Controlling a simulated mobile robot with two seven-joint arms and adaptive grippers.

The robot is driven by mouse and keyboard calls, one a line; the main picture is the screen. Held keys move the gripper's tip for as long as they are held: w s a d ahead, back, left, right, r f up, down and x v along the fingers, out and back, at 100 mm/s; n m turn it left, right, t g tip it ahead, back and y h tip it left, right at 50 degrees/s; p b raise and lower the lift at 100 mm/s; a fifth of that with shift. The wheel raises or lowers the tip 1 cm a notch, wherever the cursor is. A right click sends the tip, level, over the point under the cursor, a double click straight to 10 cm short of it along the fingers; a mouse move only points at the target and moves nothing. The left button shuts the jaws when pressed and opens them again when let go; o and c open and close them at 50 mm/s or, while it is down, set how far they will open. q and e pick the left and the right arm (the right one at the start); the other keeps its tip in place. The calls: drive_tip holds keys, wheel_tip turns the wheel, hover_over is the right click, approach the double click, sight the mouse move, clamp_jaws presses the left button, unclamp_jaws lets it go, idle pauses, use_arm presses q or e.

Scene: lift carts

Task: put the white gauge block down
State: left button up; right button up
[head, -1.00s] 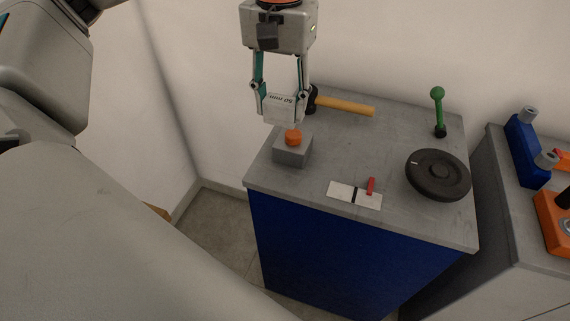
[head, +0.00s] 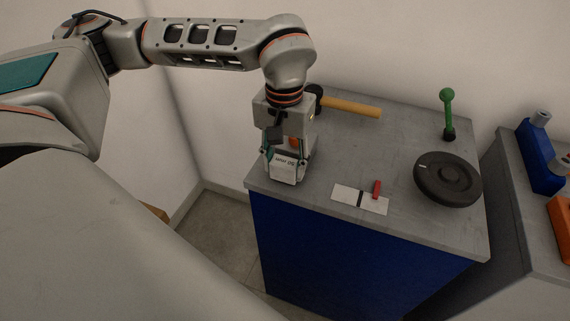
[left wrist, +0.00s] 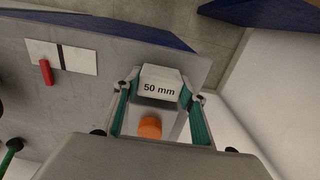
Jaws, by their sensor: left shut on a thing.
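The white gauge block (head: 285,171), marked "50 mm" in the left wrist view (left wrist: 159,87), is between the fingers of my left gripper (head: 286,163). That gripper is shut on it and points down over the left front part of the blue cart's grey top (head: 325,165). The block is low, close to the top; I cannot tell whether it touches. An orange knob (left wrist: 150,127) on a grey box shows just beyond the block; in the head view the gripper mostly hides the box. My right gripper is not in view.
A white card with a black stripe (head: 360,198) and a red piece (head: 377,188) lies right of the gripper. A dark wheel (head: 447,179), a green-knobbed lever (head: 448,112) and a wooden-handled hammer (head: 350,106) are farther off. Another cart (head: 525,215) stands at right.

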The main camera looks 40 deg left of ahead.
sight(284, 162)
use_arm(q)
drive_tip(key=shift+f, duration=0.15)
drive_tip(key=shift+f, duration=0.15)
drive_tip(key=o, duration=1.3)
drive_tip(key=shift+o, duration=0.2)
wheel_tip(284, 162, up, 12)
drive_tip(key=p, duration=0.1)
drive_tip(key=shift+r, duration=0.2)
